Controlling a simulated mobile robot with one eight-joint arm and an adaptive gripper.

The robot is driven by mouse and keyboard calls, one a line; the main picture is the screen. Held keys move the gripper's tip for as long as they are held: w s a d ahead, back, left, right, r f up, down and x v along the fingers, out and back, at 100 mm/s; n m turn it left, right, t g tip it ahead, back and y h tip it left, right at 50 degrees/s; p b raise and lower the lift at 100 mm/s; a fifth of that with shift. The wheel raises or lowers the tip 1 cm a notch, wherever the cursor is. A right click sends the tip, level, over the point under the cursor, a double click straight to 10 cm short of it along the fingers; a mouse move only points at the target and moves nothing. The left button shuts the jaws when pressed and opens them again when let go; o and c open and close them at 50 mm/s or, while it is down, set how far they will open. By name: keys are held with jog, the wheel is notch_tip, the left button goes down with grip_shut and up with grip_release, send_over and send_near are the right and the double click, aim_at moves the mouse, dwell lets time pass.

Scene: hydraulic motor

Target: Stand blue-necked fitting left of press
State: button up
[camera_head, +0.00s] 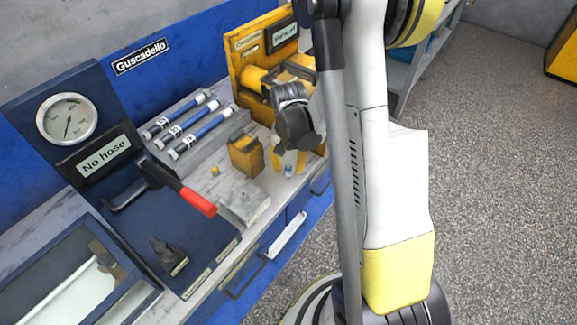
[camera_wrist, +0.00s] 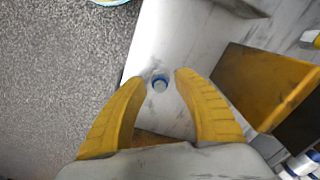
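A grey block (camera_head: 243,205) lies near the front edge. Blue hoses (camera_head: 190,130) lie in a rack behind. A yellow machine (camera_head: 262,75) stands at the back.

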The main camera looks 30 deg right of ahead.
aim_at(288, 165)
notch_tip(288, 165, up, 12)
jog(key=p, duration=0.5)
jog(key=s+a+r+n+t, duration=0.7)
jog(key=s+a+r, duration=0.4)
jog(key=a+r, duration=0.2)
notch_tip(288, 165, up, 2)
jog(key=shift+a+r+n, duration=0.2)
jog(key=shift+n, duration=0.1)
